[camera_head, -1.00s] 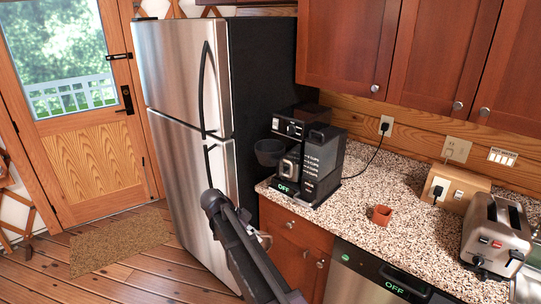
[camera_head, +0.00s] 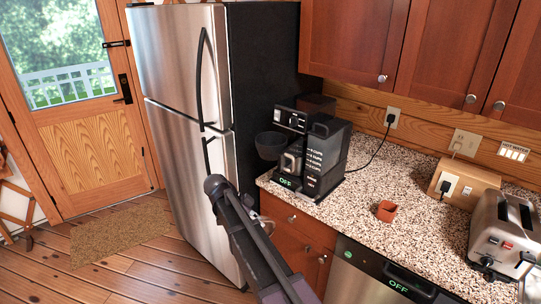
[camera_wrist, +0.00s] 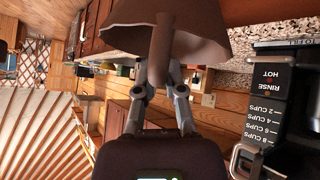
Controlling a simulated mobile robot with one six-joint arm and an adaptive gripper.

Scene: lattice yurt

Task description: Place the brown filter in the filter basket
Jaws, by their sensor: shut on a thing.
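The brown filter (camera_wrist: 205,42) fills the top of the wrist view. My gripper (camera_wrist: 163,72) is shut on a pinched fold of it. The coffee maker (camera_head: 326,152) stands on the counter beside the fridge, and its labelled front also shows at the right of the wrist view (camera_wrist: 267,105). The dark round filter basket (camera_head: 270,146) sticks out from the coffee maker's left side, and nothing shows in it from here. In the head view my arm rises in front of the lower fridge and cabinet.
A toaster (camera_head: 500,232) and an outlet box (camera_head: 461,184) are farther right. The fridge (camera_head: 190,130) stands close on the left. The coffee maker's cord (camera_head: 375,150) runs to the wall.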

